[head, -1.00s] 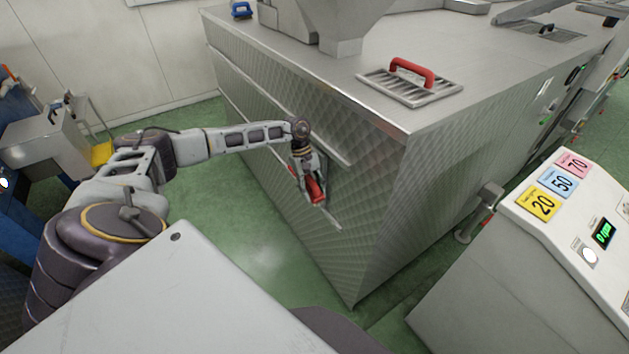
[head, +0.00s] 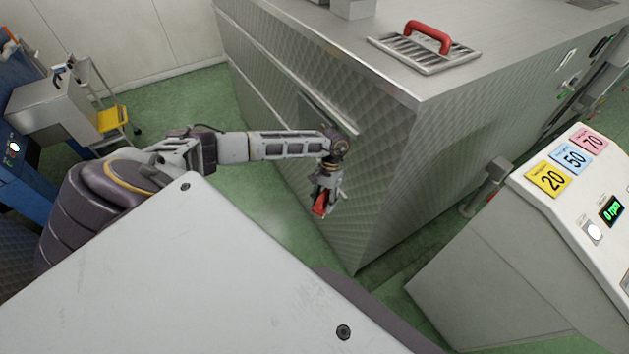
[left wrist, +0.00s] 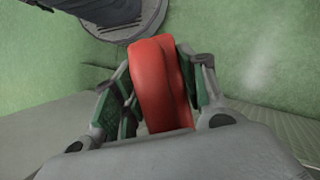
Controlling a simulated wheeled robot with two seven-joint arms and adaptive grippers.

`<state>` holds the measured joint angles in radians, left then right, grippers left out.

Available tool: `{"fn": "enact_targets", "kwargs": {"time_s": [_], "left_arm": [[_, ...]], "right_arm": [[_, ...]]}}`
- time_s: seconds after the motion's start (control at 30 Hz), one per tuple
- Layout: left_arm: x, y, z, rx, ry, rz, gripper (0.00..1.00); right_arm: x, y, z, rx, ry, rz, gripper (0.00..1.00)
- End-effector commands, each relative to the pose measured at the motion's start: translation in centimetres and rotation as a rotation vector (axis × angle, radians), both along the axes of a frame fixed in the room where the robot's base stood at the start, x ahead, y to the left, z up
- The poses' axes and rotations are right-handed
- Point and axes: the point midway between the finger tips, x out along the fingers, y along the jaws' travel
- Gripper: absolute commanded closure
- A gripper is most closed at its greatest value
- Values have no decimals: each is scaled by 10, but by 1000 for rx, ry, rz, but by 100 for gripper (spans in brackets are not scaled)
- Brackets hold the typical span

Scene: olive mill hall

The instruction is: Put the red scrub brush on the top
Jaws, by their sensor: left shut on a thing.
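The red scrub brush (head: 320,204) is in my left gripper (head: 326,190), beside the near side wall of the large steel machine (head: 380,150) and below its top. In the left wrist view the brush (left wrist: 160,85) is a rounded red body between the two fingers of my left gripper (left wrist: 160,110), which are shut on it. The brush's bristles cannot be made out. The machine's flat steel top (head: 330,40) is above and behind the gripper. My right gripper is not in view.
A grate with a red handle (head: 428,40) lies on the machine's top near its front corner. A console with numbered cards (head: 550,178) stands at the right. A blue machine (head: 20,150) and a yellow step (head: 112,118) are at the left. Green floor is open between.

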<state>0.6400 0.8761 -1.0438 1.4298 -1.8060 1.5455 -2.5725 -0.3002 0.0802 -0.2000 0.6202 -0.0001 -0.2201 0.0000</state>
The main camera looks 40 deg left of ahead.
Motion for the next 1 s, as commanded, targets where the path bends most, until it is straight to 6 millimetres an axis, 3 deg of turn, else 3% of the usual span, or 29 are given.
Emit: {"fn": "enact_targets", "kwargs": {"time_s": [0.03, 0.2, 0.33, 0.6, 1.0], "left_arm": [[0, -17, -3, -4, 0, -26, 92], [1, -64, -13, -5, -2, -78, 92], [1, -90, -27, -2, -3, -102, 92], [1, -110, -42, 1, -5, -119, 92], [1, -113, -43, 1, -5, -121, 92]], "right_arm": [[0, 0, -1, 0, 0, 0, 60], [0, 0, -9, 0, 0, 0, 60], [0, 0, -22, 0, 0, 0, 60], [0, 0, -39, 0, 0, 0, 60], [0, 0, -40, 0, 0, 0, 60]]}}
